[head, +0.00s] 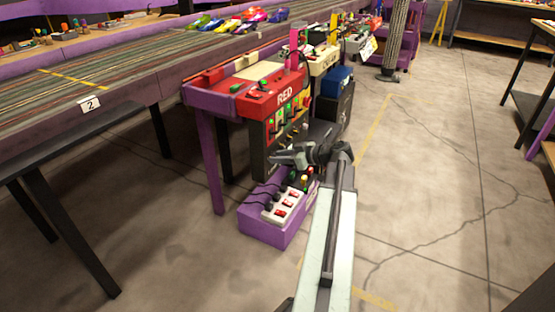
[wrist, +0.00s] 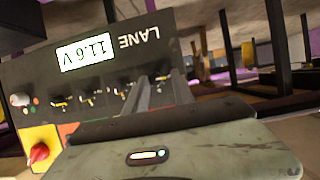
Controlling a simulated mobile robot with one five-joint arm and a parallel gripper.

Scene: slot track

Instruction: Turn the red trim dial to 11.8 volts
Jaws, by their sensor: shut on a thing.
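The red lane's console (head: 262,103) stands at the track's edge in the head view, with a dark front panel below its top. My gripper (head: 274,158) is level with the lower part of that panel. In the wrist view the dark panel (wrist: 30,75) is upside down, with the word LANE and a lit display (wrist: 86,53) that reads 11.6 V. A row of several small knobs with yellow marks (wrist: 88,99) runs below the display. My gripper (wrist: 162,82) is shut with its fingertips at the end of this row. The dial between them is mostly hidden by the fingers.
A red knob on a yellow plate (wrist: 38,152) is near the panel's corner. A purple box with a white power strip (head: 280,208) stands on the floor under the console. The grey floor (head: 440,200) to the right is clear.

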